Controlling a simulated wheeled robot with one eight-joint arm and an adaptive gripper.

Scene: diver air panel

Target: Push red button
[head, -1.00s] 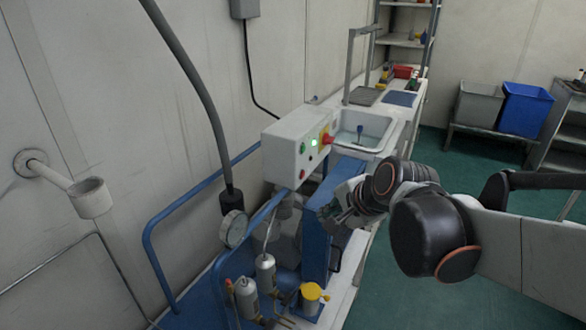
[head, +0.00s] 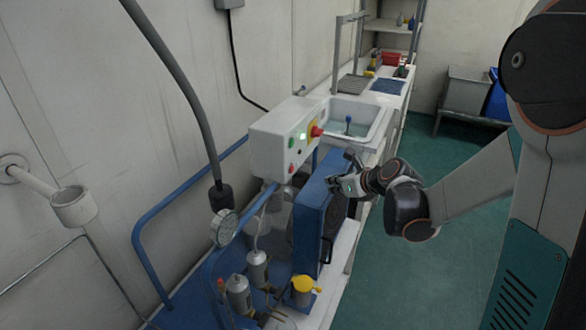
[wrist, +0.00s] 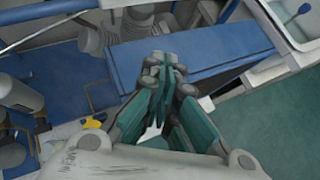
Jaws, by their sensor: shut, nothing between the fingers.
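A white control box (head: 275,145) stands above the blue frame in the head view. In the wrist view my gripper's closed fingers (wrist: 165,72) are over the blue casing; no red button can be made out there.
A tall blue casing (head: 309,225) stands below the box, close to my gripper. A pressure gauge (head: 224,228), blue rails and a yellow-capped fitting (head: 304,288) are at the lower left. A sink (head: 350,121) lies behind. Green floor (head: 390,290) is free at right.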

